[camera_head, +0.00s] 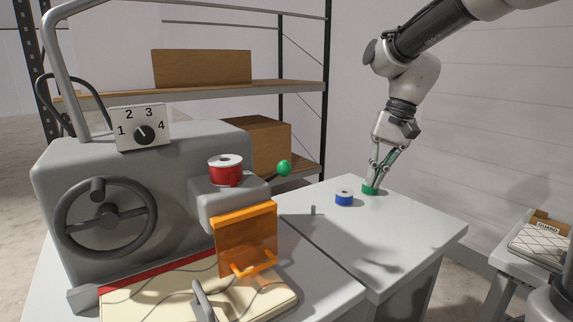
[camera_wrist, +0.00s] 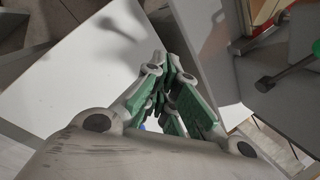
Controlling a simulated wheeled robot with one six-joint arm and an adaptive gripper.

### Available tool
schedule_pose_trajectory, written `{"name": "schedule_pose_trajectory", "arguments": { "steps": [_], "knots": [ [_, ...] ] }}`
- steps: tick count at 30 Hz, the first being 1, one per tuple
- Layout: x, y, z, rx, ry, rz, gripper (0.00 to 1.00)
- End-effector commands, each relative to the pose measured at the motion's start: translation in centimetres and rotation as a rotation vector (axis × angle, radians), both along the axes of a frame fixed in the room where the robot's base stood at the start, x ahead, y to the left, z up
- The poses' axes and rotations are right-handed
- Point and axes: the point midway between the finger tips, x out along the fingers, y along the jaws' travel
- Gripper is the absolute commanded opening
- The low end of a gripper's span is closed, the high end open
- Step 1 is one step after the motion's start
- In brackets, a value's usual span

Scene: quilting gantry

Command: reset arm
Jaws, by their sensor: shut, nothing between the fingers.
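My gripper (camera_head: 372,181) points down over the white side table, its fingers together and holding nothing. Its tips are at or just above a green spool (camera_head: 369,190) on the table; I cannot tell whether they touch it.
The grey quilting machine (camera_head: 190,160) stands at left with a red spool (camera_head: 225,170), a green knob (camera_head: 285,168), an orange guard (camera_head: 246,240) and a dial (camera_head: 143,134). A shelf rack (camera_head: 295,87) is behind. A low stand (camera_head: 510,262) is at right. The side table's front (camera_head: 400,240) is clear.

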Motion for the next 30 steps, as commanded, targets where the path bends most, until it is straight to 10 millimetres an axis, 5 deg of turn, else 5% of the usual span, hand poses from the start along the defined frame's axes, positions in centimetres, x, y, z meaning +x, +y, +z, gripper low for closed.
{"name": "schedule_pose_trajectory", "arguments": {
  "steps": [9, 15, 30],
  "knots": [
    [-11.9, -12.4, -1.5, -0.237, -0.338, 0.277, 0.00],
    [-17.7, -15.7, -2.1, -0.310, -0.430, 0.233, 0.00],
    [-18.7, -16.4, -0.6, -0.323, -0.501, 0.176, 0.00]
  ]
}}
